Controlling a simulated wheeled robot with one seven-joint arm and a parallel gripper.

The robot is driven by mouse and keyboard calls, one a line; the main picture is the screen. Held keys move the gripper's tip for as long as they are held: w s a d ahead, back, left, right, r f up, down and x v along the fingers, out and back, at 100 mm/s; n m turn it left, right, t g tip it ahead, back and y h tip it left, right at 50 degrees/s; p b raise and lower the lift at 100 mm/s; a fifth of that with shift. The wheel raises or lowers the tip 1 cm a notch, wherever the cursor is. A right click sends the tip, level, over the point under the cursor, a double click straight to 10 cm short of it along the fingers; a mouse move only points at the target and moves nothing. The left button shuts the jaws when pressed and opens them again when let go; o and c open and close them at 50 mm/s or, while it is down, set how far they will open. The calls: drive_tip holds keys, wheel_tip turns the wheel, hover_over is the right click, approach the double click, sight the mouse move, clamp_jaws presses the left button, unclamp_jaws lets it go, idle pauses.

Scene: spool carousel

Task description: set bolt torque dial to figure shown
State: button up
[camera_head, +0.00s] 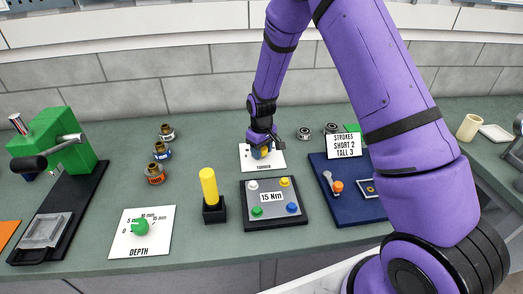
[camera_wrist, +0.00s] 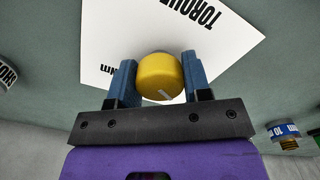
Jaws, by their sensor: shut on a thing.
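The torque dial card (camera_head: 272,163) is white and lies on the green bench, its label reading TORQUE in the wrist view (camera_wrist: 225,45). Its yellow knob (camera_wrist: 158,76) has a pale pointer mark near its lower edge in that view. My gripper (camera_wrist: 160,78) is shut on the knob, one blue finger on each side. In the head view my gripper (camera_head: 261,150) covers most of the dial and its scale. A plate (camera_head: 259,220) with coloured bolts carries a sign (camera_head: 271,197) reading 15 Nm.
A yellow-handled tool (camera_head: 209,187) stands upright in a black block left of the plate. A DEPTH dial card (camera_head: 142,232) with a green knob lies further left. A blue tray (camera_head: 331,222) and a STROKES sign (camera_head: 344,145) are to the right.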

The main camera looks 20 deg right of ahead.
drive_tip(key=m, duration=1.1)
drive_tip(key=shift+m, duration=0.4)
idle(0.3)
drive_tip(key=o, duration=0.9)
drive_tip(key=shift+r, duration=0.1)
wheel_tip(320, 180, up, 11)
drive_tip(key=shift+f, duration=0.2)
